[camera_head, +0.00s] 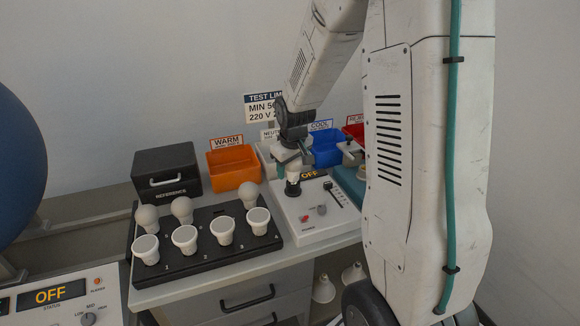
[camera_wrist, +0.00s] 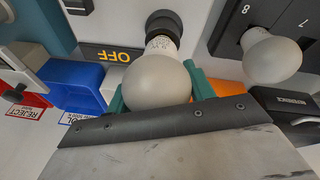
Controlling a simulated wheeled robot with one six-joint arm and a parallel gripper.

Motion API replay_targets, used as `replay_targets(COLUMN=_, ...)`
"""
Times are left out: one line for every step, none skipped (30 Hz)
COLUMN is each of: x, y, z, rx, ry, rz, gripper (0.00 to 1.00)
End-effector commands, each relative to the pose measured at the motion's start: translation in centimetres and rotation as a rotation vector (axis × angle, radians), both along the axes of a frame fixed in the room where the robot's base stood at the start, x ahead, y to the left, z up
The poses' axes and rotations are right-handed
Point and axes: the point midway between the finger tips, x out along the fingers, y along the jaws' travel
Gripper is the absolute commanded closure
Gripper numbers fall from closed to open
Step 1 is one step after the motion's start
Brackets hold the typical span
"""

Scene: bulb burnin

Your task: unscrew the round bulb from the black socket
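The round bulb (camera_wrist: 158,82) has a frosted globe and a white printed neck. It stands at the black socket (camera_wrist: 163,20) on the white test panel, its neck end at the socket's mouth. In the head view the bulb (camera_head: 293,172) shows small above the socket (camera_head: 293,188). My gripper (camera_wrist: 157,84) is over the bulb, with a green finger on either side of the globe. No gap shows between fingers and glass in the wrist view, so it looks shut on the bulb. How deep the neck sits in the socket cannot be told.
A black rack (camera_head: 190,262) holds several bulbs left of the panel (camera_head: 315,222). Behind are an orange WARM bin (camera_head: 234,168), a blue COOL bin (camera_head: 326,148), a partly hidden red bin (camera_head: 354,131) and a black REFERENCE box (camera_head: 167,168). The panel display (camera_head: 312,175) reads OFF.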

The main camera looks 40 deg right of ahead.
Motion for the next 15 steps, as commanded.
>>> replay_targets(x=-0.01, y=-0.03, z=0.00, rx=0.000, ry=0.000, rz=0.000, gripper=0.70)
replay_targets(x=-0.01, y=-0.03, z=0.00, rx=0.000, ry=0.000, rz=0.000, gripper=0.70)
replay_targets(x=-0.01, y=-0.04, z=0.00, rx=0.000, ry=0.000, rz=0.000, gripper=0.70)
replay_targets(x=-0.01, y=-0.05, z=0.00, rx=0.000, ry=0.000, rz=0.000, gripper=0.70)
replay_targets(x=-0.02, y=-0.05, z=0.00, rx=0.000, ry=-0.001, rz=0.003, gripper=0.70)
replay_targets(x=-0.04, y=-0.05, z=0.00, rx=0.001, ry=0.000, rz=0.013, gripper=0.70)
replay_targets(x=-0.07, y=-0.05, z=0.00, rx=0.000, ry=0.001, rz=0.027, gripper=0.70)
replay_targets(x=-0.10, y=-0.05, z=0.00, rx=0.001, ry=0.000, rz=0.045, gripper=0.70)
replay_targets(x=-0.15, y=-0.06, z=0.00, rx=0.001, ry=0.000, rz=0.074, gripper=0.71)
replay_targets(x=-0.18, y=-0.06, z=0.00, rx=0.001, ry=0.000, rz=0.099, gripper=0.71)
replay_targets(x=-0.22, y=-0.06, z=0.00, rx=0.000, ry=0.000, rz=0.126, gripper=0.70)
replay_targets(x=-0.27, y=-0.04, z=0.00, rx=0.001, ry=0.001, rz=0.161, gripper=0.70)
replay_targets(x=-0.32, y=-0.02, z=-0.01, rx=0.001, ry=0.001, rz=0.188, gripper=0.70)
replay_targets(x=-0.35, y=-0.02, z=-0.01, rx=0.001, ry=0.001, rz=0.213, gripper=0.70)
replay_targets(x=-0.40, y=-0.01, z=-0.01, rx=0.001, ry=0.001, rz=0.248, gripper=0.70)
